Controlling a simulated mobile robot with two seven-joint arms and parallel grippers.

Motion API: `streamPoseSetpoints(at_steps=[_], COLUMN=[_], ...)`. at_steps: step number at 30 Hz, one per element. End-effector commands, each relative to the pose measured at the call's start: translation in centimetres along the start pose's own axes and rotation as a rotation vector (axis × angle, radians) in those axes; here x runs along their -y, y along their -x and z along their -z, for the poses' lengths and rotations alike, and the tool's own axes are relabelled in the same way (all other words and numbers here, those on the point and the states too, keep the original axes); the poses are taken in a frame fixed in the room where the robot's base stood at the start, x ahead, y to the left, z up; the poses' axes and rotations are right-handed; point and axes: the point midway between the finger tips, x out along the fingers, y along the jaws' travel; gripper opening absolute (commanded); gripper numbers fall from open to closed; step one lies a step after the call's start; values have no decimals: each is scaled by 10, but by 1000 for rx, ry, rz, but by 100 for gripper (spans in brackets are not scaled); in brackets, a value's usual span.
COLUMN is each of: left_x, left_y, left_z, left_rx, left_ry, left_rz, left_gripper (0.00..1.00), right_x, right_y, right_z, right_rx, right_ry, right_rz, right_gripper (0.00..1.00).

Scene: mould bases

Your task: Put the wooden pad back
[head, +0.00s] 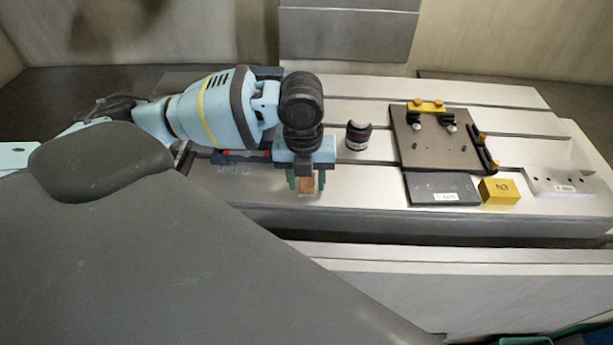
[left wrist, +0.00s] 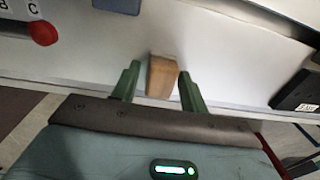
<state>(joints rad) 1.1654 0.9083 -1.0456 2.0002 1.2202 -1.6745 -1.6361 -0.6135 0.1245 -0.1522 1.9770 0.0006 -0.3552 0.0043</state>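The wooden pad (head: 308,186) is a small brown block near the table's front edge, below my left gripper (head: 307,184). In the left wrist view the pad (left wrist: 162,76) stands between the two green fingers of the left gripper (left wrist: 160,72). The fingers are apart, with a narrow gap beside the pad, so the gripper looks open around it. I cannot tell whether the pad's underside touches the table. My right gripper is not in view.
A black half-round piece (head: 357,136) stands right of the gripper. Farther right are a dark mould plate (head: 436,150) with yellow clamps, a dark grey block (head: 440,188), a yellow N3 block (head: 499,191) and a pale plate (head: 560,180). A red knob (left wrist: 43,33) lies left.

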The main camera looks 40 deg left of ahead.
Motion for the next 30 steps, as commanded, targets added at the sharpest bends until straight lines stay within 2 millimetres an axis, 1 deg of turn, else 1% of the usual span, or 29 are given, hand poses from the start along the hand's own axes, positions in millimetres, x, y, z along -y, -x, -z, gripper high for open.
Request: streamPoseSetpoints(at_steps=[10, 14, 17, 24, 30], left_x=[0, 1, 1, 1, 1], left_y=[1, 10, 26, 75, 107], left_z=[0, -1, -1, -1, -1], left_rx=[1, 3, 4, 5, 3], left_ry=[0, 0, 1, 0, 1], left_rz=[1, 3, 4, 5, 3], left_gripper=[52, 52, 52, 52, 52], right_x=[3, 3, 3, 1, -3], right_y=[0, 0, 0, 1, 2], right_z=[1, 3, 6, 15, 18], right_rx=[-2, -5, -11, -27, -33], right_ry=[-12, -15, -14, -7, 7], right_rz=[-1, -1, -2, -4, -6], right_gripper=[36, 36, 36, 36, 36])
